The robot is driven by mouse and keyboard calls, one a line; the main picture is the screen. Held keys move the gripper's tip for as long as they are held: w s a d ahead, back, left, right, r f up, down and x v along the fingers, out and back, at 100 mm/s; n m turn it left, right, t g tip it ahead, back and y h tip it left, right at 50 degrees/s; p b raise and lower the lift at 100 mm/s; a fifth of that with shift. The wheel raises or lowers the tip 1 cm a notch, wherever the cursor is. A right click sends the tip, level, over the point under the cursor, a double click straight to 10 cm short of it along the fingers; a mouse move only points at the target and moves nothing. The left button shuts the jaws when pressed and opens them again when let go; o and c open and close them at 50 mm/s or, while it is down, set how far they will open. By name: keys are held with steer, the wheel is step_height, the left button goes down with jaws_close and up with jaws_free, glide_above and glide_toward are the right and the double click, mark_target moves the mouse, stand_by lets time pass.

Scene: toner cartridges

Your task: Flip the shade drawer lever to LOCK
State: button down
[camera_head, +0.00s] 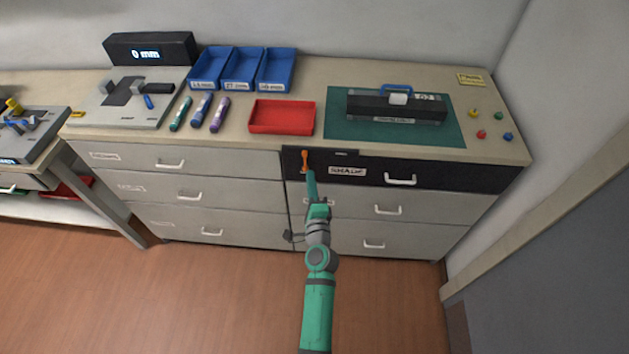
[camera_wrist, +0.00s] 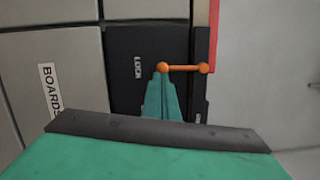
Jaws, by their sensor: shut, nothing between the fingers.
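The shade drawer (camera_head: 460,177) is the dark top-right drawer front, with a white SHADE label (camera_head: 347,171). Its orange lever (camera_head: 304,158) is near the drawer's left end, upright in the head view. In the wrist view the lever (camera_wrist: 184,68) lies sideways, with a ball at each end. A LOCK label (camera_wrist: 138,67) sits left of its left ball, in line with the lever. My gripper (camera_head: 310,173) is shut and empty; its green fingertips (camera_wrist: 162,78) are at the lever's left ball. I cannot tell whether they touch it. The drawer looks closed.
A red tray (camera_head: 282,117) stands on the counter above the drawer's left end. A green mat (camera_head: 345,130) with a dark device with a blue handle (camera_head: 396,104) lies right of it. Grey drawers surround the dark one, including one labelled BOARDS (camera_wrist: 48,90). The floor in front is clear.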

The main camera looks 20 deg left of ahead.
steer(key=w+d+v, duration=0.1)
steer(key=d+v, duration=0.1)
steer(key=v, duration=1.1)
steer(key=shift+w+f, duration=0.25)
steer(key=shift+f, duration=0.15)
steer(key=s+d+f+n+h, duration=0.3)
steer(key=s+d, duration=0.4)
steer(key=s, duration=0.1)
steer(key=s+d+f+n+h, duration=0.2)
steer(key=s+d+h, duration=0.2)
steer(key=s+d, duration=0.35)
steer(key=s+d+r+n+h, duration=0.1)
steer(key=s+r+n, duration=0.3)
steer(key=s, duration=0.4)
steer(key=s+d+r+n+h, duration=0.2)
steer(key=s+r+n, duration=0.2)
steer(key=s+r, duration=0.2)
steer(key=shift+s+d, duration=0.15)
steer(key=shift+s, duration=1)
